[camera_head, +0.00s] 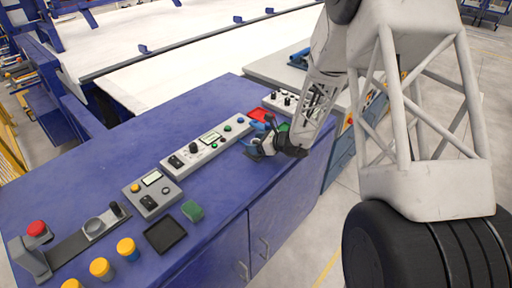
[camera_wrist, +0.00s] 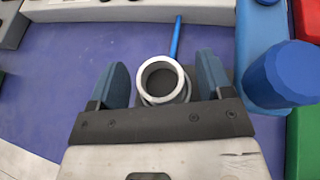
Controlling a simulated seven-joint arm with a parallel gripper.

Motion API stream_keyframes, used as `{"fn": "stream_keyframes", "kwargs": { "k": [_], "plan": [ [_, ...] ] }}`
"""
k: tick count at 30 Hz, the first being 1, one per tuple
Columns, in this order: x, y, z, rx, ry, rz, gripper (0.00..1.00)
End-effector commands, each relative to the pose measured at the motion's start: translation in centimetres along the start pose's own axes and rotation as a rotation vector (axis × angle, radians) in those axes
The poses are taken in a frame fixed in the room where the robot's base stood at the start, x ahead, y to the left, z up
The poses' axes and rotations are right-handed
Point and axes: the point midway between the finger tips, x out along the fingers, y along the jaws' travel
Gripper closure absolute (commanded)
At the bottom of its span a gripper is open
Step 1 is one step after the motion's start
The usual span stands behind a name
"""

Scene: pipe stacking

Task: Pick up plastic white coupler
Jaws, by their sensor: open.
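The white coupler (camera_wrist: 141,80) shows in the wrist view as a pale ring, its opening facing the camera. It lies between the two blue fingers of my gripper (camera_wrist: 164,64), with a visible gap on either side. The near part of the coupler is hidden by the dark gripper mount. In the head view my gripper (camera_head: 267,146) is low over the right end of the blue cabinet top, and I cannot make out the coupler there.
A blue stick (camera_wrist: 176,38) lies just beyond the coupler. A blue cylinder (camera_wrist: 284,74), a red part (camera_wrist: 308,20) and a green part (camera_wrist: 304,140) are close on the right. A grey control panel (camera_head: 206,143) and a green sponge (camera_head: 192,210) are on the blue cabinet (camera_head: 70,185).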

Motion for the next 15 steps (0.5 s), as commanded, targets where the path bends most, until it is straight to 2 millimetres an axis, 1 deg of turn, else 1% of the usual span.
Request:
{"fn": "stream_keyframes", "kwargs": {
  "k": [7,8,15],
  "plan": [
    [-0.01,-0.01,0.00,0.000,0.000,0.000,0.27],
    [-0.02,-0.01,0.00,0.000,0.000,0.000,0.30],
    [-0.02,-0.01,0.00,0.000,0.000,0.000,0.67]
  ]
}}
